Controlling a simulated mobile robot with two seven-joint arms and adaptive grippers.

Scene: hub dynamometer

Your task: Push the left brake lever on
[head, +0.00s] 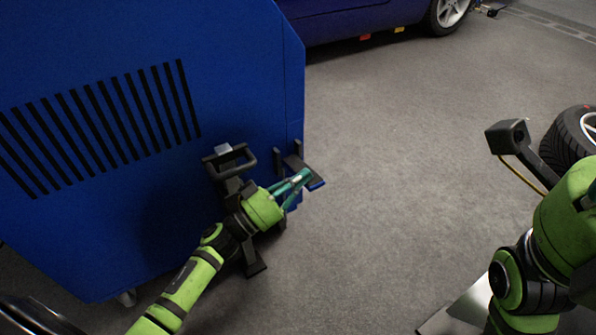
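A large blue cabinet (240,90) with black vent slots fills the left. My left gripper (303,177) has teal fingers and reaches to the cabinet's lower right edge. Its fingertips overlap dark upright parts and a small blue-edged dark piece (316,184) there. I cannot tell whether they touch, or which of these parts is the left brake lever. The fingers converge toward their tips, but their gap is unclear. My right gripper is out of view; only part of the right arm shows at the right edge.
A purple-blue car (345,22) stands at the back. A loose tyre (570,135) lies at the right edge. The grey floor (400,150) between cabinet and tyre is clear.

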